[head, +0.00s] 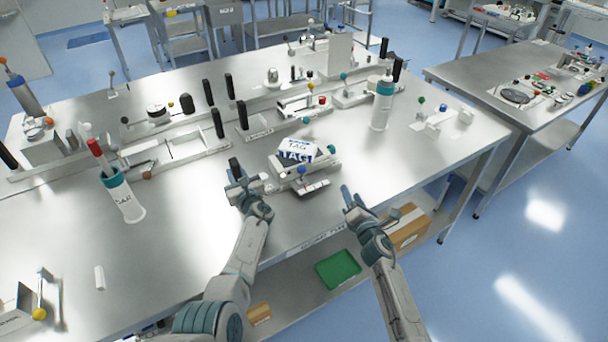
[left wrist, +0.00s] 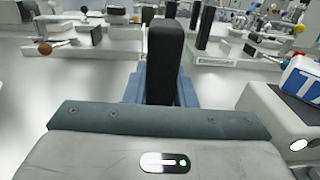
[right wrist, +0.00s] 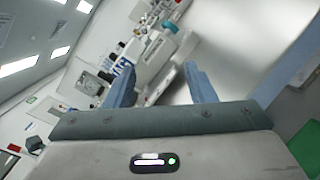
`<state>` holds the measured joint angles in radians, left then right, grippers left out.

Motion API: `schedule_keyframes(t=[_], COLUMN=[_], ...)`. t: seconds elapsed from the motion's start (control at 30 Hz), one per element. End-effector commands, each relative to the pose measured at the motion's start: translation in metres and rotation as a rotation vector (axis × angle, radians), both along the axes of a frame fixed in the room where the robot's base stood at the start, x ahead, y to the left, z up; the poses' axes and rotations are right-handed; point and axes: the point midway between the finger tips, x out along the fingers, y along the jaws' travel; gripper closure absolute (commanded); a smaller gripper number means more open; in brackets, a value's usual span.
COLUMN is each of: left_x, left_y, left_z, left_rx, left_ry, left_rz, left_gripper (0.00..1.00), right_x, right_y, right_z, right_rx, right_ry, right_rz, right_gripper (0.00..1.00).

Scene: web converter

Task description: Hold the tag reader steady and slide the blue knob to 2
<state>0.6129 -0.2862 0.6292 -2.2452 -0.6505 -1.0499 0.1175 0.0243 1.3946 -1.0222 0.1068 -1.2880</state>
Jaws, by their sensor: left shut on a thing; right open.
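The tag reader (head: 277,172) stands near the front edge of the bench, with a white and blue TAG block (head: 297,150) on top. The blue knob (head: 301,170) is on its front side, above a small plate (head: 313,187) whose markings are too small to read. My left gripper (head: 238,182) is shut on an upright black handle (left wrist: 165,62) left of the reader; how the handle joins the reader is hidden. The reader's edge shows at right in the left wrist view (left wrist: 285,115). My right gripper (head: 353,200) is open and empty, right of the reader and apart from it.
A white bottle with a teal collar (head: 382,108) stands behind right, another (head: 122,195) at left. Rails and black-handled fixtures (head: 217,122) line the bench behind the reader. Bare bench lies right of the reader. A green tray (head: 338,268) sits on the lower shelf.

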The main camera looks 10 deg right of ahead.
Motion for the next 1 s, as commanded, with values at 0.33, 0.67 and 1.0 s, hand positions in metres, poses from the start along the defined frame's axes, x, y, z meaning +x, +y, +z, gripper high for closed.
schedule_keyframes(t=[0.33, 0.67, 1.0], left_x=[-0.005, -0.005, -0.005], left_y=[0.0, 0.0, 0.0], left_z=[-0.013, -0.013, -0.013], left_rx=[-0.005, -0.005, -0.004], left_ry=[0.02, 0.02, 0.019], left_rz=[-0.003, -0.002, -0.002], left_gripper=[1.0, 1.0, 1.0], right_x=[-0.009, 0.006, 0.049], right_y=[0.099, 0.114, 0.12], right_z=[0.005, 0.008, 0.007], right_rx=[-0.53, -0.613, -0.611], right_ry=[-0.067, -0.081, -0.078], right_rz=[0.052, 0.058, 0.058], right_gripper=[0.5, 0.5, 0.5])
